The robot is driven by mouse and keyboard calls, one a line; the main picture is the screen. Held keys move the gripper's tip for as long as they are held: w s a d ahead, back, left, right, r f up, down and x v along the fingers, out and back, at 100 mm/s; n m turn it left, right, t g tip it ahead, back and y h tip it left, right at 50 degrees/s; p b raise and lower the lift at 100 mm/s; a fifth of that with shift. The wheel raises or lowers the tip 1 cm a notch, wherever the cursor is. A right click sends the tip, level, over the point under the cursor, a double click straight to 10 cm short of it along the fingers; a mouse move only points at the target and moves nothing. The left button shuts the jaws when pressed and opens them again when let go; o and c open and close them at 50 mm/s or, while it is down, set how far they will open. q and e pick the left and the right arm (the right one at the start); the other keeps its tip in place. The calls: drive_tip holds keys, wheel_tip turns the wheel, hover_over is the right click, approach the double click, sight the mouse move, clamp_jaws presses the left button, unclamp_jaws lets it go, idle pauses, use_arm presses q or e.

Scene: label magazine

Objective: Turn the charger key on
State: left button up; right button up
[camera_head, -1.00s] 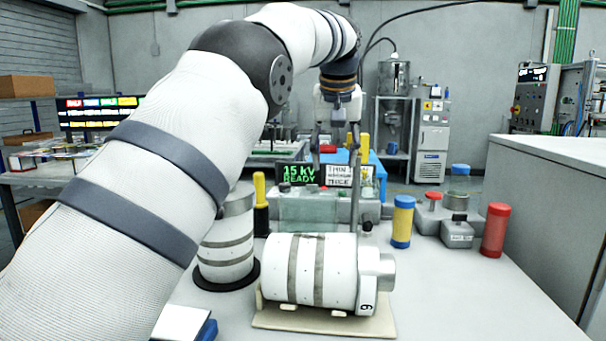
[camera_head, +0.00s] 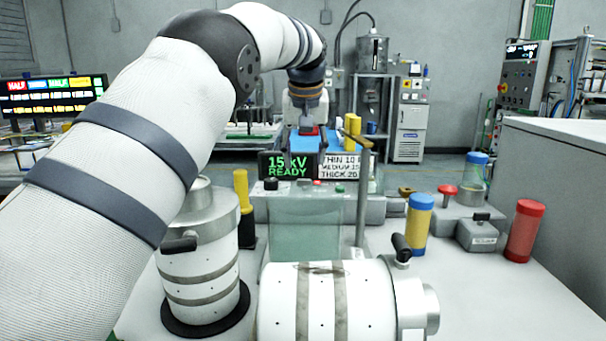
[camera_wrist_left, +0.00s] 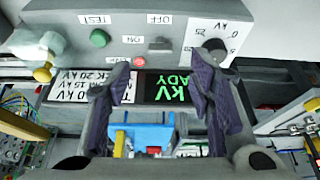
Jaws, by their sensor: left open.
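The charger panel shows upside down in the left wrist view, with ON and OFF labels beside a small grey key switch (camera_wrist_left: 160,45). A black kV dial (camera_wrist_left: 216,46) is to its right, and a green TEST button (camera_wrist_left: 98,38) and a red lamp (camera_wrist_left: 139,62) are to its left. My left gripper (camera_wrist_left: 160,70) is open and empty, its two dark fingers spread just short of the panel, apart from the key. In the head view my left gripper (camera_head: 304,142) hangs behind the green "15 kV READY" display (camera_head: 288,165). My right gripper is out of view.
A clear tank (camera_head: 305,228) stands before the panel. A white banded cylinder (camera_head: 330,300) lies in front, and another (camera_head: 200,275) stands left. Yellow (camera_head: 418,225) and red (camera_head: 525,230) capped cylinders stand right. A thin post (camera_head: 362,200) rises beside the display.

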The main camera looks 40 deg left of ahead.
sight(304, 180)
use_arm(q)
drive_tip(key=x, duration=0.6)
drive_tip(key=shift+w+a+f, duration=0.1)
drive_tip(key=shift+f, duration=0.1)
clamp_jaws()
drive_tip(key=shift+r+m, duration=0.25)
drive_tip(key=shift+m, duration=0.15)
drive_tip(key=shift+f, duration=0.2)
unclamp_jaws()
drive_tip(key=v, duration=1.2)
drive_tip(key=shift+a, duration=0.15)
